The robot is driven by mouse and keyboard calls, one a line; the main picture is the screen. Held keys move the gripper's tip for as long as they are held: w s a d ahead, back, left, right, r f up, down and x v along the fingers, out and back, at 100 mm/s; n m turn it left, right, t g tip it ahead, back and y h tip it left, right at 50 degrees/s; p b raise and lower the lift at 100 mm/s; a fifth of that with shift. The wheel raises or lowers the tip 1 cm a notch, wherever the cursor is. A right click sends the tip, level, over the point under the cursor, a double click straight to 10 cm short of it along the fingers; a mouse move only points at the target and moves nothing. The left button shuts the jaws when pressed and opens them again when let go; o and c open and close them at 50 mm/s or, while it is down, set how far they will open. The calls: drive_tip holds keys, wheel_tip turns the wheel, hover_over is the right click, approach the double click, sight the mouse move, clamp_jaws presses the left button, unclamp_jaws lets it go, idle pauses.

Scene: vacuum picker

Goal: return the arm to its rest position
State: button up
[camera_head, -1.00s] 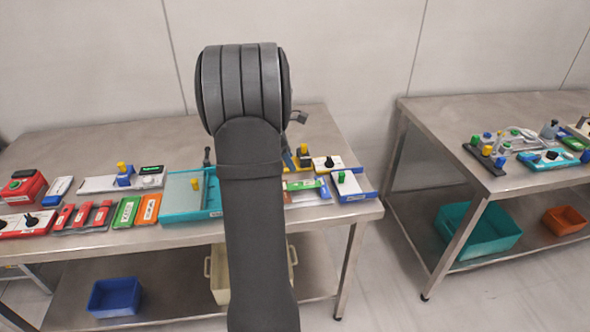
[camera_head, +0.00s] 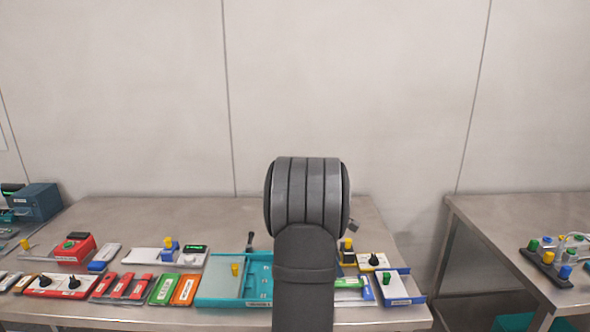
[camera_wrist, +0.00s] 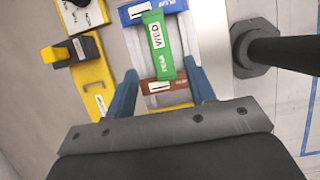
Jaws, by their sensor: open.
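My arm rises in front of the metal table (camera_head: 130,213) in the head view and hides part of the teal tray and the items behind it. My gripper (camera_wrist: 165,88) shows in the wrist view with its two blue fingers apart and nothing clearly held between them. Beyond the fingers, a green labelled bar (camera_wrist: 158,45) lies across a blue bar (camera_wrist: 150,10) and a brown-red bar (camera_wrist: 165,87) in a light holder. I cannot tell the height of the fingers above the bars. The gripper is hidden behind my arm in the head view.
A yellow panel (camera_wrist: 88,75) with a black switch is left of the fingers, and a black knob with a thick handle (camera_wrist: 250,48) is at right. In the head view a teal tray (camera_head: 225,290), red box (camera_head: 72,250) and blue-edged tray (camera_head: 408,296) stand nearby.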

sight(349, 281)
drive_tip(key=x, duration=0.6)
drive_tip(key=shift+d+f, duration=0.1)
drive_tip(key=shift+f, duration=0.1)
wheel_tip(349, 281, up, 3)
drive_tip(key=shift+f, duration=0.1)
drive_tip(key=shift+r, duration=0.7)
drive_tip(key=shift+f, duration=0.1)
